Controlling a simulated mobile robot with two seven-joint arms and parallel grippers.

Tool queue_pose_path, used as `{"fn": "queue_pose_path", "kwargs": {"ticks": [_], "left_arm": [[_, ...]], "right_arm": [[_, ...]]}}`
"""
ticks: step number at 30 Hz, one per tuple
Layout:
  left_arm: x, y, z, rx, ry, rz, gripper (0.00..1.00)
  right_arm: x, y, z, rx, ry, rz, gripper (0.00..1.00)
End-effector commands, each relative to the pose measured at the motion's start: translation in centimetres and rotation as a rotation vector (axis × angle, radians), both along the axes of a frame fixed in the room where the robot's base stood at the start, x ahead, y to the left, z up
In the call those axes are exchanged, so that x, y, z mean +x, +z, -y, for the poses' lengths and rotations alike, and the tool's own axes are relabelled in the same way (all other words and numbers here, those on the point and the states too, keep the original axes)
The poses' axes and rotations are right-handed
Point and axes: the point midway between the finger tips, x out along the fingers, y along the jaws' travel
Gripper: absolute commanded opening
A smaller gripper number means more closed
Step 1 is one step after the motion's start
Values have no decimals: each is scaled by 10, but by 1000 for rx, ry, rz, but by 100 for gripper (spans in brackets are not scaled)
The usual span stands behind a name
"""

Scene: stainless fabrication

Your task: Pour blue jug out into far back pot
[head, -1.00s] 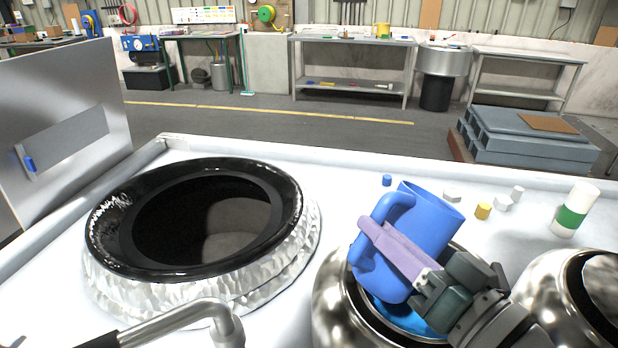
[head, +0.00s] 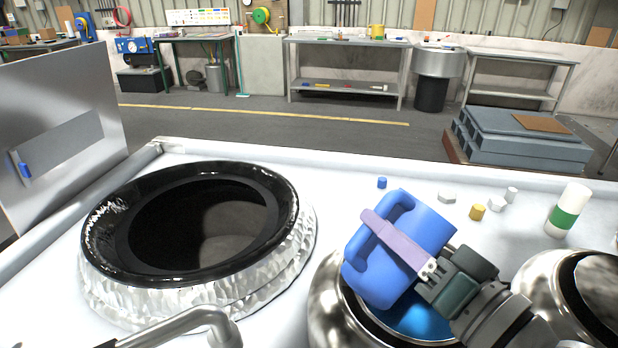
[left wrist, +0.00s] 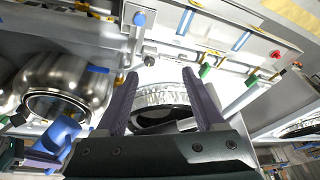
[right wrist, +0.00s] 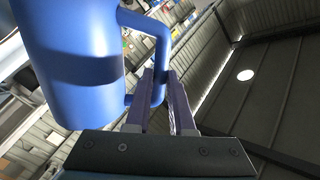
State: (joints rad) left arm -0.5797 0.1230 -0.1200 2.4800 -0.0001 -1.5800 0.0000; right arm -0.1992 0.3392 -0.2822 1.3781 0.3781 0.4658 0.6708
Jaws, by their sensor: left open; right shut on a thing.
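The blue jug (head: 400,250) is tilted in the head view, above the middle steel pot (head: 326,290). Blue shows inside that pot; I cannot tell if it is liquid or reflection. My right gripper (head: 374,220) is shut on the jug's handle, also seen in the right wrist view (right wrist: 160,72). The jug's mouth is not clearly visible now. A wide black-rimmed pot (head: 105,225) with a hammered silver side stands at the left; its inside is dark. I cannot tell which pot is farthest back. My left gripper (left wrist: 160,80) is open and empty in the left wrist view.
Another steel pot (head: 535,285) stands at the right. A white-and-green bottle (head: 568,210) and several small pieces, including a yellow one (head: 477,212), lie behind the pots. A bent metal pipe (head: 180,325) crosses the front left. An upright metal panel (head: 70,90) borders the left.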

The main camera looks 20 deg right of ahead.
Motion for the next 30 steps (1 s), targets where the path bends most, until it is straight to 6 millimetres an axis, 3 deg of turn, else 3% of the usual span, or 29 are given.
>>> {"fn": "queue_pose_path", "kwargs": {"ticks": [30], "left_arm": [[0, -4, 0, 0, 0, 0, 70]], "right_arm": [[3, 4, 17, 223, 0, -37, 0]]}}
